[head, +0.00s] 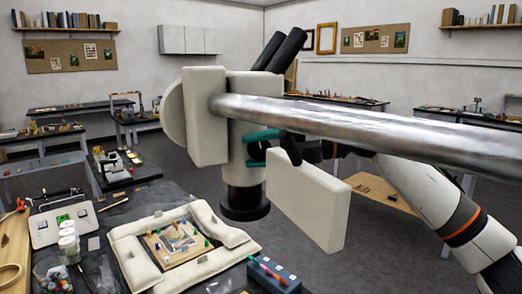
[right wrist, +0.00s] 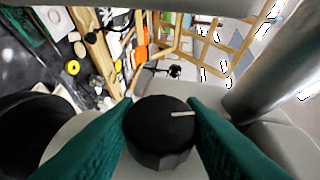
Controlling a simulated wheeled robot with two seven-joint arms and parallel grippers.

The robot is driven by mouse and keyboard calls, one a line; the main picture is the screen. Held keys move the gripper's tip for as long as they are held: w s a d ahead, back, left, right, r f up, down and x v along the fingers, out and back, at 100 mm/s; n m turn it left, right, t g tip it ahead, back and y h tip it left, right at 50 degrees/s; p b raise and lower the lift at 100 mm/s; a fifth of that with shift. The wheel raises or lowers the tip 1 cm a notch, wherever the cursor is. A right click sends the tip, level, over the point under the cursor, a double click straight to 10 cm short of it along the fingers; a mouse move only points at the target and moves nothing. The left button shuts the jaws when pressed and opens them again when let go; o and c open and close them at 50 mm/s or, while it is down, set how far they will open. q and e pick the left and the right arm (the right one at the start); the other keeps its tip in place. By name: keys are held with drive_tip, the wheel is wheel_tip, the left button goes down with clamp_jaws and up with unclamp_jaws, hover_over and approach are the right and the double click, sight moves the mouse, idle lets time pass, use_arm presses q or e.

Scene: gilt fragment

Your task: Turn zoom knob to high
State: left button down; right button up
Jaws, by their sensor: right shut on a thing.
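The microscope (head: 238,160) hangs from a thick metal boom in the head view, with black eyepieces on top and a dark lens ring below. The zoom knob (right wrist: 162,130) is black with a white pointer line, which points right in the right wrist view. My right gripper (right wrist: 160,112) has its green fingers on both sides of the knob, shut on it. The knob is hidden in the head view. My left gripper is not in view.
The metal boom (head: 360,118) crosses just above my right gripper. A pale flat panel (head: 308,198) hangs close below it. On the table under the microscope lies a padded cushion frame (head: 130,258) around a gilt fragment; a blue-grey block (head: 274,274) stands beside it.

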drive_tip(key=y+b, duration=0.1)
drive_tip(key=m+y+b, duration=0.1)
drive_tip(key=shift+f+y, duration=0.25)
drive_tip(key=shift+y, duration=0.15)
drive_tip(key=shift+r+m+t+y+b, duration=0.1)
drive_tip(key=shift+m+t+y+b, duration=0.2)
drive_tip(key=shift+m+y+b, duration=0.6)
drive_tip(key=shift+y+b, duration=0.3)
drive_tip(key=shift+y, duration=0.5)
drive_tip(key=shift+r, duration=0.15)
drive_tip(key=o, duration=1)
drive_tip(key=shift+c, duration=0.2)
